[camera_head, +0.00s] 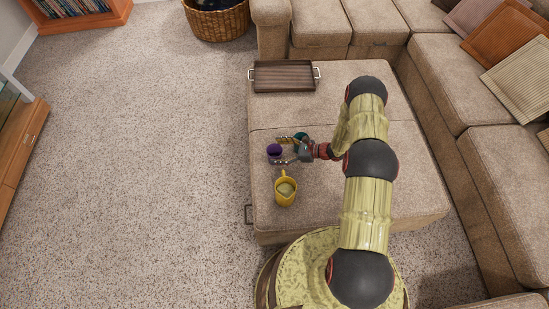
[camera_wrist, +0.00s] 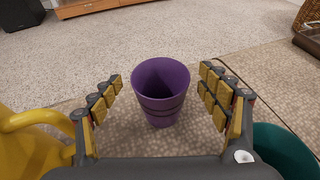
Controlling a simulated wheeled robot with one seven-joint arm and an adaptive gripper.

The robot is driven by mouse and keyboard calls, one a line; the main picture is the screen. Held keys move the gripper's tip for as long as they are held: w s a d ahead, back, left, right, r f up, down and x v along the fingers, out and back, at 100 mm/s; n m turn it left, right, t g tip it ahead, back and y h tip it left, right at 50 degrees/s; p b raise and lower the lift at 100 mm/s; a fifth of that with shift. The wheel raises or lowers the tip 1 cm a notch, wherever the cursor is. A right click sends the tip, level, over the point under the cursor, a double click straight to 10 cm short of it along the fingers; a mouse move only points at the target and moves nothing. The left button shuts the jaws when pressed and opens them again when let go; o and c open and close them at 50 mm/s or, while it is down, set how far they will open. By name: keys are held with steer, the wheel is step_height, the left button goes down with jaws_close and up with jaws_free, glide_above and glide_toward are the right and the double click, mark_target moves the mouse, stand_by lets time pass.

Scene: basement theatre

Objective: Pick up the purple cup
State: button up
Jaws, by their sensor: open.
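The purple cup (camera_head: 274,151) stands upright on the beige ottoman (camera_head: 320,112), near its left edge. In the wrist view the purple cup (camera_wrist: 160,92) is centred ahead, between and slightly beyond the fingertips. My gripper (camera_head: 283,150) reaches in from the right, low over the ottoman. In the wrist view my gripper (camera_wrist: 160,90) is open, with one finger on each side of the cup. A gap shows between each finger and the cup, so nothing is held.
A yellow pitcher (camera_head: 285,191) stands close in front of the cup, at left in the wrist view. A teal object (camera_wrist: 280,150) is at the gripper's right. A brown tray (camera_head: 284,77) lies at the ottoman's back. Sofas (camera_head: 450,90) border the right side.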

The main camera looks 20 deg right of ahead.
steer(key=shift+w+a, duration=0.1)
steer(key=shift+c, duration=1.2)
steer(key=c, duration=0.9)
steer(key=shift+r, duration=0.1)
steer(key=shift+c, duration=0.2)
